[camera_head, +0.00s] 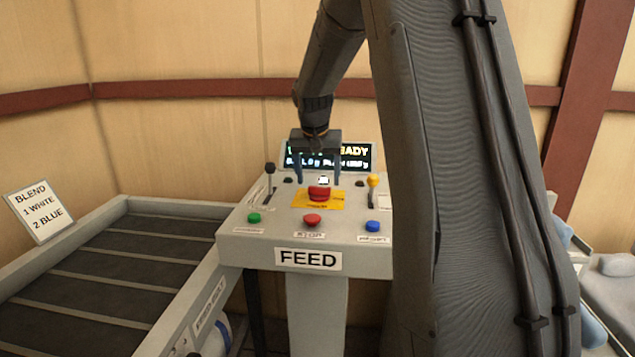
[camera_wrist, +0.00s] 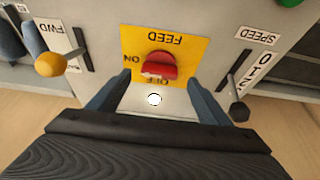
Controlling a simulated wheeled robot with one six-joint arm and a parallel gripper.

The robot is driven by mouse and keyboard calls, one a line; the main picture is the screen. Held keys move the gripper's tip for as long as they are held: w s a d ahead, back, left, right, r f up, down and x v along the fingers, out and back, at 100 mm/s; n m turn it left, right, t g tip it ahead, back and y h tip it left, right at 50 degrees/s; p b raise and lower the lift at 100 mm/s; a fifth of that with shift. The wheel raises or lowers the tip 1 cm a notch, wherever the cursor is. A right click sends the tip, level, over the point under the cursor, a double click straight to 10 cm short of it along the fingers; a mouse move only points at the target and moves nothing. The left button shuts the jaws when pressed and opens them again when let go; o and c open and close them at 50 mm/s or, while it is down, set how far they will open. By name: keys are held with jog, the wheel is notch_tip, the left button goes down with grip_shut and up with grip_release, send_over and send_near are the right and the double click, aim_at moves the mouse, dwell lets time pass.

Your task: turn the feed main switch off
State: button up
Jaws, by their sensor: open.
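The feed main switch is a red knob (camera_head: 319,193) on a yellow plate (camera_head: 336,201) on top of the FEED console (camera_head: 258,234). My gripper (camera_head: 316,182) is open and points down at the console, just behind the knob. In the wrist view its fingers (camera_wrist: 157,82) are spread either side of the knob's near edge, not visibly touching it.
A black-knobbed SPEED lever (camera_head: 270,168) and a yellow-knobbed FWD lever (camera_head: 373,180) flank the switch. Green (camera_head: 254,218), red (camera_head: 312,220) and blue (camera_head: 373,226) buttons line the front. A lit display (camera_head: 355,156) stands behind.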

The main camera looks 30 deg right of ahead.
aim_at(319, 187)
jog(key=shift+p+x, duration=0.3)
jog(key=shift+x, duration=1.5)
jog(key=shift+s, duration=0.1)
jog(key=c, duration=1)
jog(key=shift+c, duration=0.2)
